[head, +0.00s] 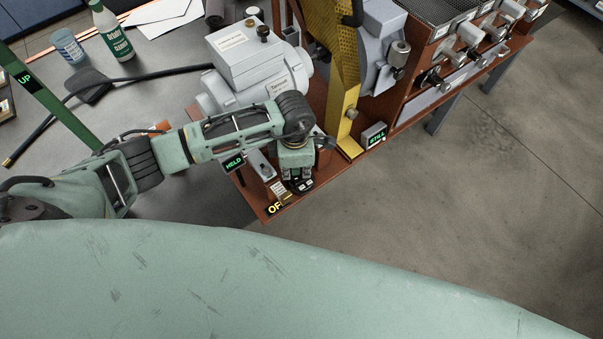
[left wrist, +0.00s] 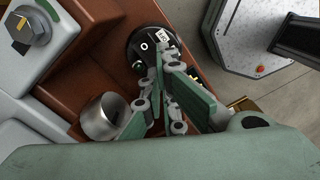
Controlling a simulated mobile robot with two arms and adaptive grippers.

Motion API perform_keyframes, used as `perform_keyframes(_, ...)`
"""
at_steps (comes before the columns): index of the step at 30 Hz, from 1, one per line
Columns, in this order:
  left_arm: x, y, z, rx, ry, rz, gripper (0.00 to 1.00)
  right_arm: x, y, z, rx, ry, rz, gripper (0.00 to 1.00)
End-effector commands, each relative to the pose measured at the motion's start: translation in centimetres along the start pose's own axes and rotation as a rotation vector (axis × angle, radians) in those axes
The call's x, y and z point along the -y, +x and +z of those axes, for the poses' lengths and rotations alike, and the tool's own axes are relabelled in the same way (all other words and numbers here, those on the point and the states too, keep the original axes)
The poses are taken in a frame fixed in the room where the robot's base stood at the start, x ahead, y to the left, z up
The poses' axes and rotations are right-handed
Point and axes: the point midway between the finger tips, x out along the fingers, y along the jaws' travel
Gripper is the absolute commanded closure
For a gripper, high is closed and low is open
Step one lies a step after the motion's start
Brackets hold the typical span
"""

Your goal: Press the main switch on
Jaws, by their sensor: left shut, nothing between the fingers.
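A round black switch (left wrist: 148,45) with white markings is on the brown base plate in the left wrist view; I take it to be the main switch. In the head view, part of the black switch (head: 302,186) shows below my left gripper (head: 297,178), near the plate's front corner. A lit sign reading "OF", its end hidden, (head: 274,208) is beside it. In the left wrist view my left gripper (left wrist: 164,68) is shut and empty, its fingertips over the lower edge of the switch. I cannot tell whether they touch it. My right gripper is not in view.
A "HELD" sign (head: 234,163) and a grey lever box (head: 262,165) are close left of the gripper. A yellow perforated guard (head: 338,70) and a "STILL" sign (head: 376,138) stand to the right. A metal cup (left wrist: 103,118) is near the fingers. Open floor lies right.

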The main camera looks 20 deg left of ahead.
Motion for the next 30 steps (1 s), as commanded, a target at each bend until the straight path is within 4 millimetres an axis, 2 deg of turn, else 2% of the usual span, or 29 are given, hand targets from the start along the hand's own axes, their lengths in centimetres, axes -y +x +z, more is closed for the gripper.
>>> perform_keyframes(30,0.0,1.2,0.0,0.000,0.000,0.000,1.00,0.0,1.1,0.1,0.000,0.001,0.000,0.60)
